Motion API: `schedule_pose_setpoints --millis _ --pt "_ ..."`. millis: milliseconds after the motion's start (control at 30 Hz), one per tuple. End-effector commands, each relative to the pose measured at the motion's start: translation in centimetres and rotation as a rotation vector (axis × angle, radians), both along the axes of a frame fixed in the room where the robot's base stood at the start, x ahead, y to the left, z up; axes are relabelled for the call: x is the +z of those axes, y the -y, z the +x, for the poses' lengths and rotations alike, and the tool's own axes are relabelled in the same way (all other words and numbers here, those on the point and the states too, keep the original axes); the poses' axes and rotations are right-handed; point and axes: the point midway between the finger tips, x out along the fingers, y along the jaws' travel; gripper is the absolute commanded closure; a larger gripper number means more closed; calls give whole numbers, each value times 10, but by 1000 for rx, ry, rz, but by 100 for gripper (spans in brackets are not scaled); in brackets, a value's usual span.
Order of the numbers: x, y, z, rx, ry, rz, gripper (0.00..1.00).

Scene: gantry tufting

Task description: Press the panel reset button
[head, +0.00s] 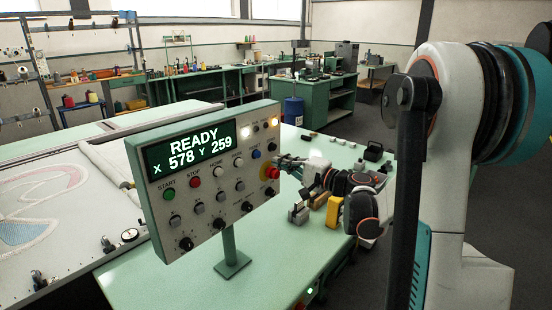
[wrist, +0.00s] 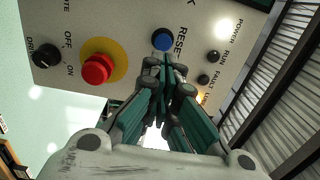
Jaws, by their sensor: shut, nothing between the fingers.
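The grey control panel (head: 215,190) stands on a green post, its display reading READY, X 578 Y 259. The blue RESET button (head: 256,154) is on its right part, above and left of the red stop knob (head: 270,173). My gripper (head: 279,160) is shut and empty in front of the panel's right side. In the wrist view its fingertips (wrist: 163,63) are just below the button; I cannot tell whether they touch it. The red knob (wrist: 97,68) is to their left.
Small lamps marked POWER, RUN and FAULT (wrist: 204,79) sit right of the button; POWER is lit. The green table (head: 270,245) holds metal and yellow blocks (head: 333,211) under my arm. Workbenches stand behind.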

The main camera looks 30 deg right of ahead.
Motion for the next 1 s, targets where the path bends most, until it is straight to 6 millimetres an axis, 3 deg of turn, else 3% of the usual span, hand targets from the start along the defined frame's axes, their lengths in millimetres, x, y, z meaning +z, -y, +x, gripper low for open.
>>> schedule_pose_setpoints --millis 200,400,1000 --pt "1 17 -38 -5 0 0 100" --pt "0 25 -59 -2 0 0 100" --pt "-1 26 -65 -1 0 0 100"
